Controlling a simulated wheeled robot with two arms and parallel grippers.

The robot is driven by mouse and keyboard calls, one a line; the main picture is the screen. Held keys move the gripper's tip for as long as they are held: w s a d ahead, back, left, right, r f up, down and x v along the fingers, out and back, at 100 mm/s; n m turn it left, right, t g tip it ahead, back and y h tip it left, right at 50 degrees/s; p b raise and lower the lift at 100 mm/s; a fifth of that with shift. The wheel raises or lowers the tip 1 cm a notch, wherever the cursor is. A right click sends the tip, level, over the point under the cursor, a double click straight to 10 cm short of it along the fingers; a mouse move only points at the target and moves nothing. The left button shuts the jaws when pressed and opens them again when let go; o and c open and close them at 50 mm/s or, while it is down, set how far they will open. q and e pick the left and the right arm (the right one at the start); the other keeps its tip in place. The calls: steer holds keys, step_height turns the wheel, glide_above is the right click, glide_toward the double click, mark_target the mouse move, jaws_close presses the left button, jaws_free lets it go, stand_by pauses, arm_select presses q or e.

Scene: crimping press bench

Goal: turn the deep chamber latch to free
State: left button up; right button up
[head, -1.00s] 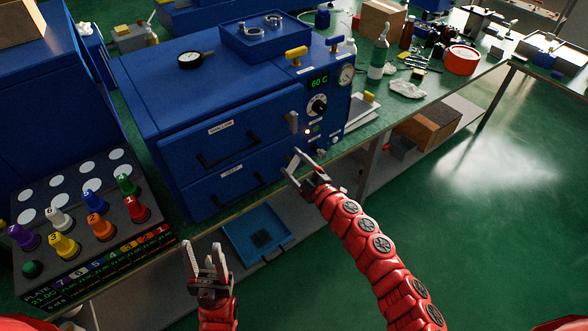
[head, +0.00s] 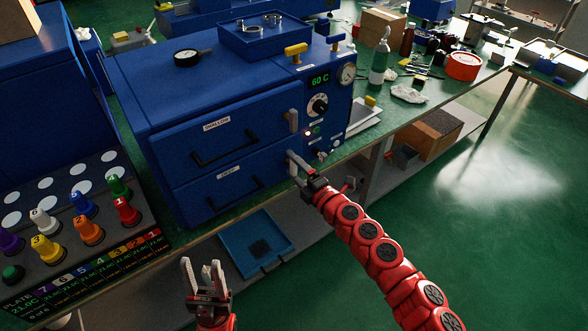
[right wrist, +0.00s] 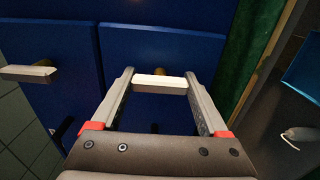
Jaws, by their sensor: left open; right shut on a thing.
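The blue oven-like cabinet (head: 135,110) has an upper door labelled SHALLOW (head: 216,124) and a lower door labelled DEEP (head: 229,170). My right gripper (head: 297,168) is at the right edge of the lower door. In the right wrist view, my right gripper (right wrist: 160,88) is shut on the pale bar of the deep chamber latch (right wrist: 160,82), which lies crosswise between the fingertips. In the head view the fingers largely hide this latch. The shallow chamber latch (head: 292,120) stands upright above; it also shows in the wrist view (right wrist: 28,73). My left gripper (head: 203,270) is open and empty, low in front.
A control panel with a 60 C display (head: 318,79) and a knob (head: 320,107) is right of the doors. A blue tray (head: 235,240) sits on the low shelf. A rack of coloured pegs (head: 110,235) stands at left. Floor at right is clear.

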stand_by(0.4)
steer(key=o, duration=1.2)
steer(key=shift+o, duration=0.2)
steer(key=shift+d, duration=0.1)
steer(key=shift+s+d, duration=0.25)
steer(key=shift+s, duration=0.05)
steer(key=v, duration=1.6)
steer(key=shift+s+b, duration=0.25)
steer(key=shift+b, duration=0.1)
